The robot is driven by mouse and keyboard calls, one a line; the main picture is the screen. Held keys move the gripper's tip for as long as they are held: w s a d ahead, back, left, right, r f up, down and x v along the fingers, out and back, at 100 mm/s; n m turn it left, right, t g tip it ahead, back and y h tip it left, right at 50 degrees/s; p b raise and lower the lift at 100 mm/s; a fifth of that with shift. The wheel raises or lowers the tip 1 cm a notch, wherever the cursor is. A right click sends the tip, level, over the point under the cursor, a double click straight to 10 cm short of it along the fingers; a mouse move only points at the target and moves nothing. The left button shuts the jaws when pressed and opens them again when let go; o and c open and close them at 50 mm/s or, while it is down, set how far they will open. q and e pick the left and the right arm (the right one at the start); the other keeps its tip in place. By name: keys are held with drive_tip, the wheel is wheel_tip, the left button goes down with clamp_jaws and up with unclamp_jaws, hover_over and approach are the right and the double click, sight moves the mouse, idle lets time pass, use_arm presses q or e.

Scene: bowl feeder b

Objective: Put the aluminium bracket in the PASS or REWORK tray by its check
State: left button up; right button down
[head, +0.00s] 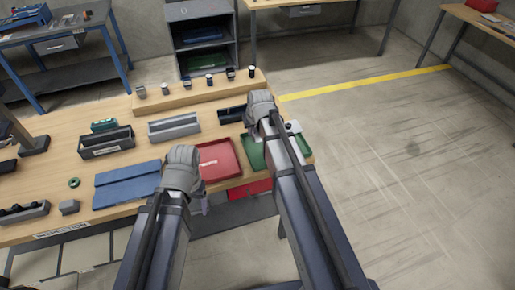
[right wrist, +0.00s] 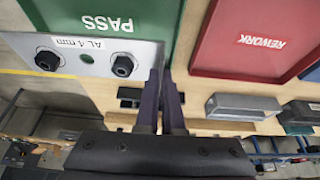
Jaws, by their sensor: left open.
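The aluminium bracket (right wrist: 110,58) is a pale metal plate with two black bolts, a green-looking hole and an "AL 4 mm" label. My right gripper (right wrist: 163,74) looks shut on its edge in the right wrist view. In the head view a bit of the bracket (head: 294,127) shows past my right arm, which covers much of the PASS tray (head: 252,154). My left gripper (head: 204,204) is open beside the red REWORK tray (head: 232,168).
A shelf unit (head: 202,40) stands behind. The floor to the right is clear.

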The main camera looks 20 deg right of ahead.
drive_tip(key=shift+f+b, duration=3.35)
drive_tip(key=shift+f, duration=0.6)
drive_tip(key=shift+r, duration=0.15)
drive_tip(key=shift+s+f+b, duration=0.1)
drive_tip(key=shift+f+b, duration=0.45)
drive_tip(key=shift+f, duration=0.05)
drive_tip(key=c, duration=1.3)
unclamp_jaws()
drive_tip(key=shift+r, duration=0.15)
